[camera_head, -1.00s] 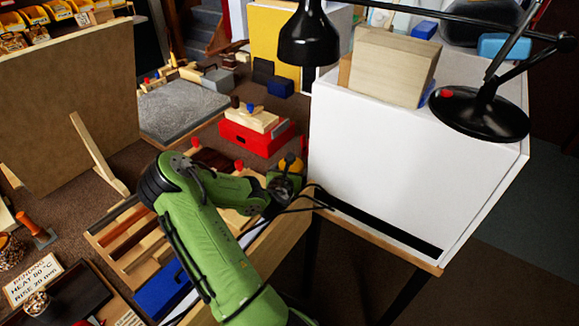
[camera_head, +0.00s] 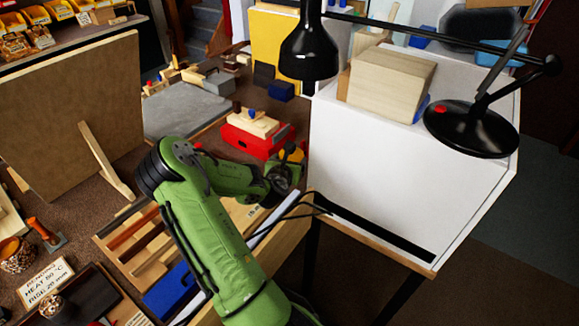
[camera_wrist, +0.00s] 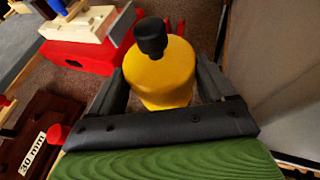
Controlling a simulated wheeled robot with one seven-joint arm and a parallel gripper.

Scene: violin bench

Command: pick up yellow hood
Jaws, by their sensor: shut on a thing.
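The yellow hood (camera_wrist: 160,72) is a rounded yellow piece with a black knob (camera_wrist: 151,36) on top. In the wrist view it sits between the two dark fingers of my gripper (camera_wrist: 165,85), which are shut on it from both sides. In the head view my gripper (camera_head: 285,170) is beside the white cabinet's left side, and only a little of the yellow hood (camera_head: 289,150) shows past it. The hood's lower part is hidden, so I cannot tell whether it touches the surface below.
A red box (camera_head: 256,138) with a wooden block plane on it stands just behind my gripper. The white cabinet (camera_head: 390,180) rises close on the right, with a black lamp (camera_head: 470,128) on top. A slatted wooden tray (camera_head: 150,245) lies to the left.

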